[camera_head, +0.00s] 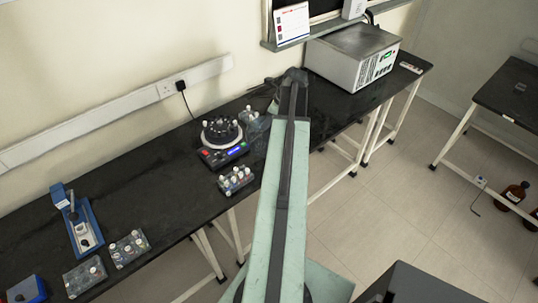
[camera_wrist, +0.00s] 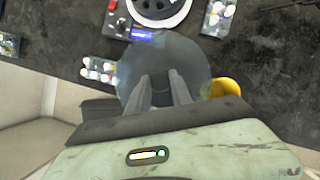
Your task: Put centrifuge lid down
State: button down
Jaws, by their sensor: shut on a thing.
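In the wrist view my gripper (camera_wrist: 163,90) is shut on the centrifuge lid (camera_wrist: 150,52), a round, see-through grey dome. The lid is held above the bench, and its edge overlaps the view of things behind it. The centrifuge (camera_head: 222,155) is a dark machine with a round rotor, a blue lit display and a red mark, standing on the black bench. Its rotor is uncovered, with pale tubes around it. It also shows at the top of the wrist view (camera_wrist: 144,34), beyond the lid. In the head view my arm hides the gripper and lid.
A tube rack (camera_head: 236,180) stands in front of the centrifuge, and another (camera_head: 257,122) behind it to the right. A grey box-shaped instrument (camera_head: 345,60) stands at the bench's right end. A blue stand (camera_head: 80,225) and more racks are at left. Bare black bench (camera_head: 150,175) lies between.

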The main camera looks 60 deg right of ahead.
jog(key=shift+s+a+f, duration=0.1)
jog(key=shift+s+f, duration=0.05)
jog(key=shift+f, duration=0.05)
notch_tip(320, 180, down, 10)
jog(key=b, duration=1)
jog(key=shift+r, duration=0.2)
jog(key=c, duration=1.6)
grip_release()
jog(key=shift+f, duration=0.25)
jog(key=o, duration=0.5)
jog(key=shift+r, duration=0.1)
jog(key=shift+c, duration=0.2)
